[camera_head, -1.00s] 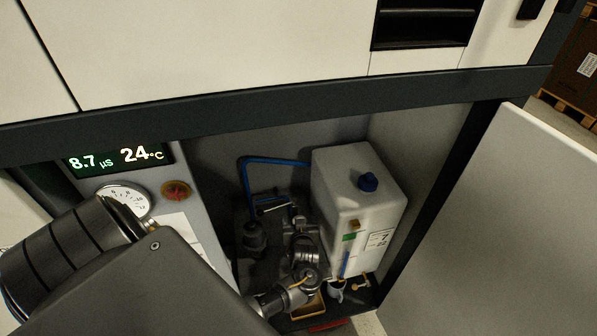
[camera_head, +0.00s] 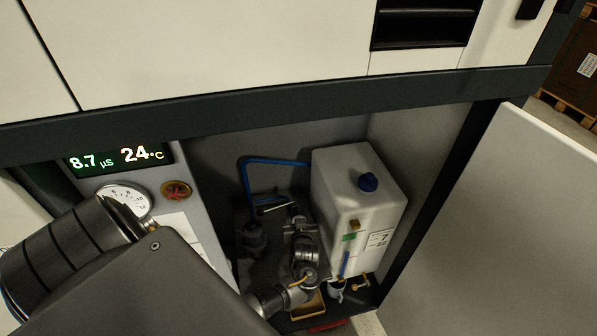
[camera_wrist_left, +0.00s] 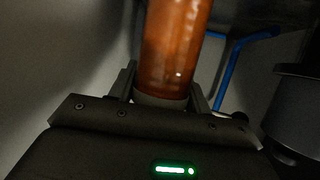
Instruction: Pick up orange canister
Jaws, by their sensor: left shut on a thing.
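The orange canister (camera_wrist_left: 172,45) is a translucent orange cylinder with a pale grey collar at its near end. It stands out from between the two fingers of my left gripper (camera_wrist_left: 163,85) in the left wrist view. The fingers are shut on its collar end, one on each side. Its far end is cut off by the picture's top edge. In the head view my left gripper (camera_head: 298,222) is inside the open cabinet, left of the white tank, and I cannot make out the canister there. My right gripper is not in view.
The open door (camera_head: 500,230) bounds the right, the gauge panel (camera_head: 195,225) the left.

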